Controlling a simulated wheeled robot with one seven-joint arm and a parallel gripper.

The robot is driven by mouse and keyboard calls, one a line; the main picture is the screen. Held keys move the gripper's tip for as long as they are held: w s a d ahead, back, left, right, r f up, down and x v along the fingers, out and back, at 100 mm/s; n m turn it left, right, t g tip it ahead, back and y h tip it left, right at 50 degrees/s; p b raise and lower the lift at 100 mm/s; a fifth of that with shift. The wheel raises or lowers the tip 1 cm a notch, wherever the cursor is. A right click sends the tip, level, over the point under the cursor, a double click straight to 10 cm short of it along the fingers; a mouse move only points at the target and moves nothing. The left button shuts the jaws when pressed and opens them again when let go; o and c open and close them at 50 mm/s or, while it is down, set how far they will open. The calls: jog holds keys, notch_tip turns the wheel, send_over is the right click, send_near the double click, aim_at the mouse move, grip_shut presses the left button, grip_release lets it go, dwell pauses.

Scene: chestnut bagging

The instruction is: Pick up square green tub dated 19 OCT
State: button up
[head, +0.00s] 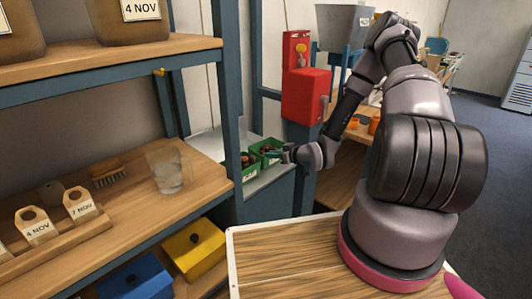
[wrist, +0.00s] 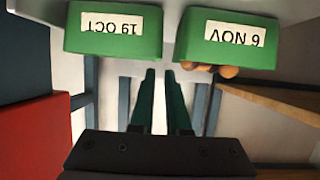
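Two green tubs stand side by side on a pale ledge. In the wrist view, which is upside down, the tub labelled 19 OCT (wrist: 112,43) is at upper left. The tub labelled 6 NOV (wrist: 226,55) is at upper right. In the head view, the 19 OCT tub (head: 269,162) appears to be the farther one and the 6 NOV tub (head: 250,174) the nearer; their labels are unreadable there. My gripper (wrist: 160,73) is open by a narrow gap, with nothing between its fingers. It also shows in the head view (head: 272,154), close to the farther tub. Contact cannot be told.
Yellow (head: 193,248) and blue bins sit below. A blue post (head: 228,110) stands left of the tubs.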

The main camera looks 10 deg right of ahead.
aim_at(255, 153)
jog(key=x, duration=1)
jog(key=shift+w+a, duration=0.2)
jog(key=shift+w, duration=0.05)
grip_shut()
dwell(0.9)
jog(key=shift+r, duration=0.15)
dwell(0.4)
